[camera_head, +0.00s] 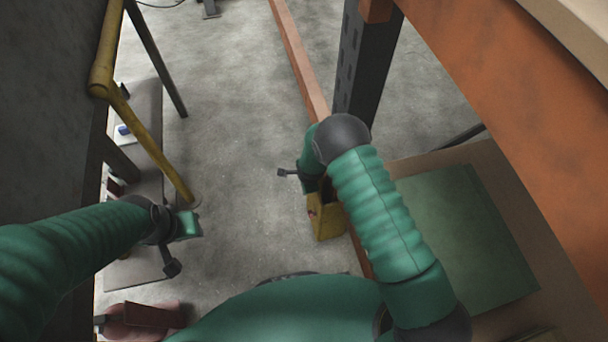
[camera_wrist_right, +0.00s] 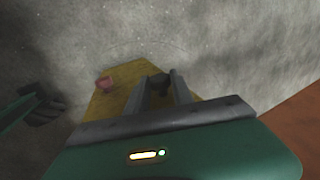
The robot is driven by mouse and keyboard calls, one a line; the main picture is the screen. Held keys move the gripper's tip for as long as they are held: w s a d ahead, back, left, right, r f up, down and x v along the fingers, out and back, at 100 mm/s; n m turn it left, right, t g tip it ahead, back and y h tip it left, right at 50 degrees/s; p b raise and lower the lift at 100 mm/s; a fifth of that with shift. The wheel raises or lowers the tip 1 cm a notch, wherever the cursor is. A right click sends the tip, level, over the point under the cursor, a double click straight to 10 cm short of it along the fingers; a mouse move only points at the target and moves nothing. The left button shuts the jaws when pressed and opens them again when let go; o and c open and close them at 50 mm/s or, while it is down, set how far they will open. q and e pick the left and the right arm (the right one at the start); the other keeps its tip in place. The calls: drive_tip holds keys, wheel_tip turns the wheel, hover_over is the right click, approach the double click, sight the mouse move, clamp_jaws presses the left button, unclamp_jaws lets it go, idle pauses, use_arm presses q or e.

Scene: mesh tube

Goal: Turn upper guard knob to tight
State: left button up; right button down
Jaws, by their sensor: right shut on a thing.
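A yellow guard (camera_head: 325,222) stands on the floor by the foot of the dark upright post. It also shows in the right wrist view (camera_wrist_right: 108,100). A small dark knob (camera_wrist_right: 160,82) sits near its edge in the right wrist view. My right gripper (camera_wrist_right: 161,84) has one finger on either side of this knob and is shut on it. In the head view my right wrist hangs over the guard and hides the fingers. A small reddish round part (camera_wrist_right: 104,83) shows on the guard's left side. My left gripper (camera_head: 188,226) hangs empty-looking at the left; its fingers are not clear.
The dark upright post (camera_head: 356,70) and a long orange beam (camera_head: 298,55) run close to the guard. An orange rack beam (camera_head: 500,90) and a green panel (camera_head: 465,240) lie on the right. A yellow rail (camera_head: 150,140) stands left. Concrete floor between is clear.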

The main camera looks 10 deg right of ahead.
use_arm(q)
drive_tip(key=shift+r, duration=0.35)
use_arm(e)
drive_tip(key=shift+s+f+t, duration=0.1)
drive_tip(key=shift+s+t, duration=0.05)
drive_tip(key=shift+t, duration=0.55)
drive_tip(key=c, duration=1.1)
unclamp_jaws()
